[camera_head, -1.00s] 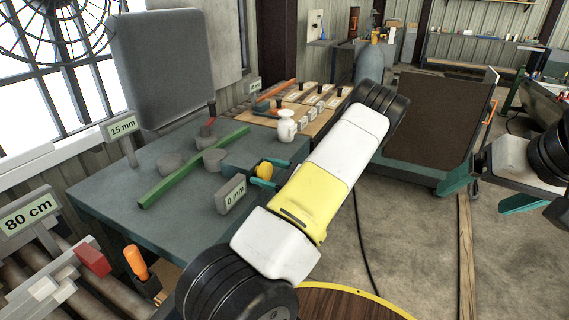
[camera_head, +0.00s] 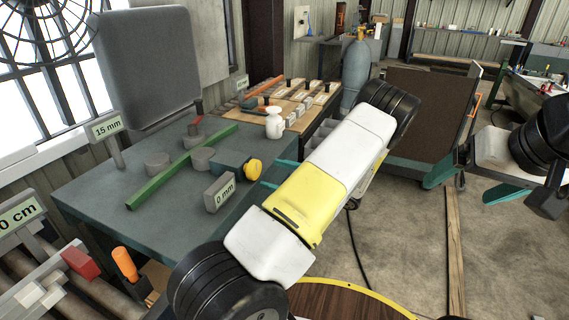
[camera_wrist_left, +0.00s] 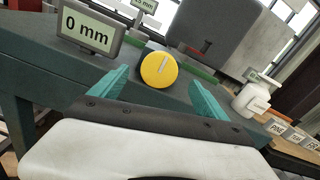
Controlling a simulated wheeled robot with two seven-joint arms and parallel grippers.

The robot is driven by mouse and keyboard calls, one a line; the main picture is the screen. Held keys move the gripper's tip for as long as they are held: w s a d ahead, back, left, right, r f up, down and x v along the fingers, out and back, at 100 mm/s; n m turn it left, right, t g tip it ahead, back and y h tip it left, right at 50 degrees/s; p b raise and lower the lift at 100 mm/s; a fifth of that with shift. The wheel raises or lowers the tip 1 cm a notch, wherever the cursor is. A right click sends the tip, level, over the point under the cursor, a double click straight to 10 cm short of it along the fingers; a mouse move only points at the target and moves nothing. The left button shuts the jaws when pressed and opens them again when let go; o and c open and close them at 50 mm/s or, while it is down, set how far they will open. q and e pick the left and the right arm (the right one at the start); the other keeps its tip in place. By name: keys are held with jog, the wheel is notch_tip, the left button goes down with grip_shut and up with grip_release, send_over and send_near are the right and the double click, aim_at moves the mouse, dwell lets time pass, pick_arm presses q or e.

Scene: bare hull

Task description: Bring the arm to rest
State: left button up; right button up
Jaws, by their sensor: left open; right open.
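My left arm crosses the middle of the head view. Its gripper (camera_head: 280,175) is mostly hidden behind the arm, with only teal fingertips showing. In the left wrist view the gripper (camera_wrist_left: 158,92) is open, with nothing between its fingers. A round yellow knob (camera_head: 254,169) on a dark block on the green table lies just beyond the fingertips, apart from them. The knob (camera_wrist_left: 158,70) shows a pale line on its face in the wrist view. My right gripper (camera_head: 487,180) is at the right edge of the head view, open and empty.
The green table (camera_head: 95,195) holds a "0 mm" display (camera_head: 220,192), a green bar (camera_head: 175,172), grey cylinders and a white bottle (camera_head: 274,123). A "15 mm" sign (camera_head: 107,127) stands at its left. A dark-panelled cart (camera_head: 425,110) stands behind. Floor at right is open.

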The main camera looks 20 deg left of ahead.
dwell(0.4)
pick_arm(q)
jog(key=s+d+r+n+g+h, duration=0.1)
jog(key=s+r+n+g+h, duration=0.3)
jog(key=s+r+n+h, duration=0.6)
jog(key=s+d+r+n+t+h, duration=0.5)
jog(key=s+d+r+t+h, duration=0.4)
jog(key=s+d+r, duration=0.4)
notch_tip(320, 180, up, 2)
jog(key=shift+s+r+n+h, duration=0.15)
jog(key=shift+s+n+h, duration=0.35)
jog(key=shift+s, duration=0.5)
